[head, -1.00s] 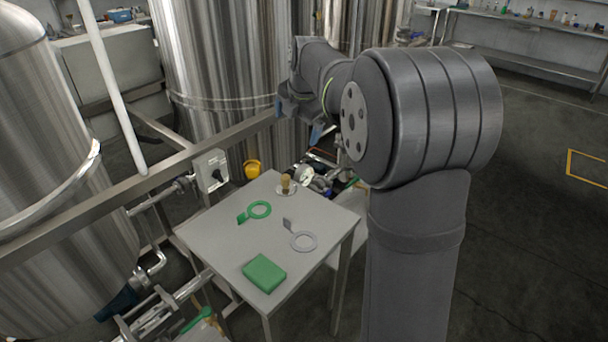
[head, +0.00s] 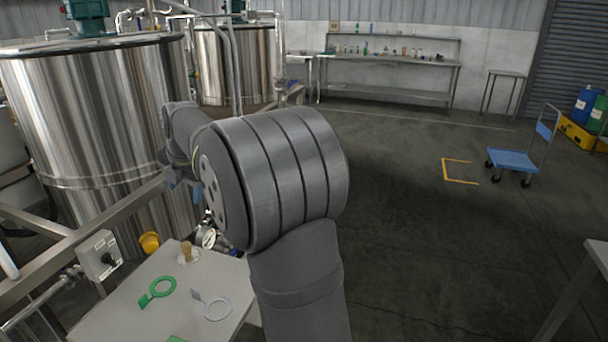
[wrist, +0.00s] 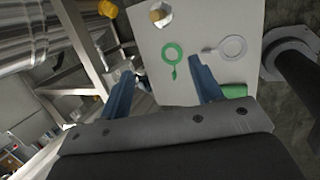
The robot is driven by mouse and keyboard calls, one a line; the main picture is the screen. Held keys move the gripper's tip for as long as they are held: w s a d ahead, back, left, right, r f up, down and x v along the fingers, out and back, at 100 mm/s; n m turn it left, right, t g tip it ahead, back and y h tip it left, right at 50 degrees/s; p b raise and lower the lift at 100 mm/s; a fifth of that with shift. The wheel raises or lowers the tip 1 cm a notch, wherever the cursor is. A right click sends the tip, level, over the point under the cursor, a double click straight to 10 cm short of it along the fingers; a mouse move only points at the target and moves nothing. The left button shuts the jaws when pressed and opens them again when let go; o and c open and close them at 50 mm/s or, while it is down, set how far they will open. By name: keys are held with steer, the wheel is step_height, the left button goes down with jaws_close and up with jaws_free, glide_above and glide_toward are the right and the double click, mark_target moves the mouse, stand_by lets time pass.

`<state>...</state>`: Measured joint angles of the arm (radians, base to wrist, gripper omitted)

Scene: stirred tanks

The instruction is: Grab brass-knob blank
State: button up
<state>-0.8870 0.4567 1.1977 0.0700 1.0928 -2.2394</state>
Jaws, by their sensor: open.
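The brass-knob blank (head: 187,252) is a tan-gold knob standing on a pale round disc on the small light-grey table (head: 128,304), near its far corner. In the wrist view it shows at the top edge (wrist: 160,14), beyond my fingertips. My gripper (wrist: 161,67) has two blue fingers, spread apart with nothing between them. In the head view my gripper (head: 184,187) is up and behind the blank, partly hidden by my arm.
A green ring with a tab (head: 160,289) and a grey ring with a tab (head: 215,308) lie on the table. A green block (wrist: 233,91) is at its near side. A gauge (head: 206,237), yellow object (head: 149,242) and switch box (head: 100,255) are close by. Steel tanks (head: 105,110) stand behind.

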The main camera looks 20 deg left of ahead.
stand_by(0.3)
steer(key=m+g+h, duration=0.2)
steer(key=m+h, duration=0.1)
steer(key=m, duration=1.7)
glide_above(185, 244)
steer(key=f, duration=2.2)
steer(key=shift+s+d, duration=0.2)
steer(key=shift+s, duration=0.05)
steer(key=shift+w+a+f, duration=0.1)
steer(key=shift+w+f, duration=0.1)
steer(key=shift+f, duration=1.2)
steer(key=shift+w+a+f, duration=0.1)
steer(key=shift+w+f, duration=0.05)
steer(key=shift+f, duration=1.2)
steer(key=shift+c, duration=0.4)
jaws_close()
